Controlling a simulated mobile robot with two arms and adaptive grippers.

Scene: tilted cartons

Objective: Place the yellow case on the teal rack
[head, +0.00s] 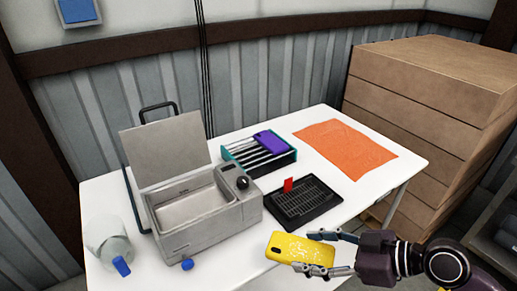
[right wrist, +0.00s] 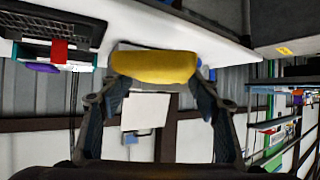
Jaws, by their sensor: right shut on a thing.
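In the right wrist view the yellow case (right wrist: 153,67) sits between the two fingertips of my right gripper (right wrist: 157,84). The teal rack (head: 287,161) stands towards the back of the table, with slanted pale bars. A purple case (head: 270,142) lies at its back right part. My left gripper is not in view.
A grey open-lidded machine (head: 213,226) stands left. An orange cloth (head: 345,147) lies right.

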